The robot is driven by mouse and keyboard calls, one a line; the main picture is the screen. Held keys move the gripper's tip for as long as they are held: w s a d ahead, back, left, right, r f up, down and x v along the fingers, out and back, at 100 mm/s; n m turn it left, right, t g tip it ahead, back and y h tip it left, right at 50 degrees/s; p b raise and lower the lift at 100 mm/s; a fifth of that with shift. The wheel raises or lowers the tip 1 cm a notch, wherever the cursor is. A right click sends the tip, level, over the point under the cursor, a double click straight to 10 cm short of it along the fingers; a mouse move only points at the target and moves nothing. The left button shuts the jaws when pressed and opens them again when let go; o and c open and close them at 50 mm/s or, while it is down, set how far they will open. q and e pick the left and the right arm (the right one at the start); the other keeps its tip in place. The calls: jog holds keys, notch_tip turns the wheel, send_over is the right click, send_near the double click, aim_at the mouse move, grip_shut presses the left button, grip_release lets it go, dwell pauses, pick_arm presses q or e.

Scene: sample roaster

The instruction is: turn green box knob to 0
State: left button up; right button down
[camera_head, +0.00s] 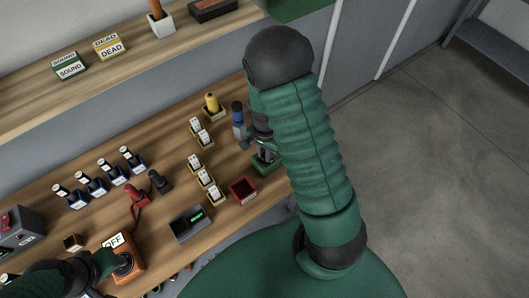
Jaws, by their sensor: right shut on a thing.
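A green box (263,167) sits near the bench's right edge, largely hidden behind my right arm. My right gripper (261,141) is at the top of this box, shut on what appears to be its knob. The knob and its setting are hidden by the gripper and arm. My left gripper (122,262) is at the lower left, over an orange box (130,271) with a white OFF sign. I cannot tell whether its fingers are open or shut.
A blue-topped item (238,114) stands just left of my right gripper, and a yellow one (212,104) further left. A red open box (243,190), a dark device with green display (191,223) and several white-labelled items stand nearby. Open floor (430,180) lies right.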

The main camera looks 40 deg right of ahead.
jog(key=shift+d+f, duration=0.1)
jog(key=shift+d, duration=0.4)
jog(key=shift+a+n, duration=0.25)
jog(key=shift+n, duration=1.15)
jog(key=shift+d, duration=0.15)
jog(key=c, duration=1.4)
grip_release()
notch_tip(320, 180, up, 17)
jog(key=shift+f+b, duration=0.1)
jog(key=shift+b, duration=0.3)
